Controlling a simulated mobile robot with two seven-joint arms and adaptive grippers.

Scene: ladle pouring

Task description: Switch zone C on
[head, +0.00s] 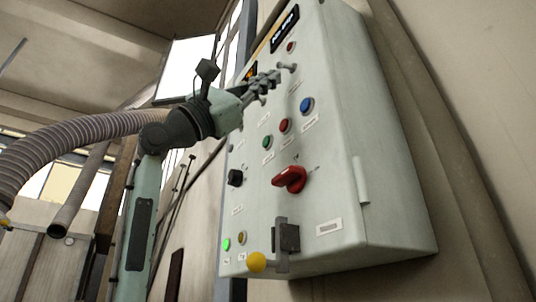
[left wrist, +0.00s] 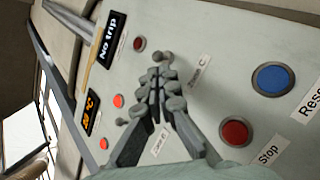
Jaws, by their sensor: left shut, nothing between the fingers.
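The control panel (head: 330,120) is a pale green-grey box on the wall. My left gripper (head: 276,76) is shut and empty at the panel's upper part, close to a small grey toggle lever (head: 291,67). In the left wrist view the gripper's fingertips (left wrist: 161,72) are together beside a label (left wrist: 199,74) that appears to read "Zone C". The fingers partly hide the lever there, so I cannot tell its position or whether they touch it. Another toggle (left wrist: 121,121) shows to the left. My right gripper is not in view.
A "No trip" display (left wrist: 110,39) and an orange temperature display (left wrist: 91,107) are near. Blue (head: 307,105), red (head: 285,125) and green (head: 267,142) buttons sit below the gripper.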

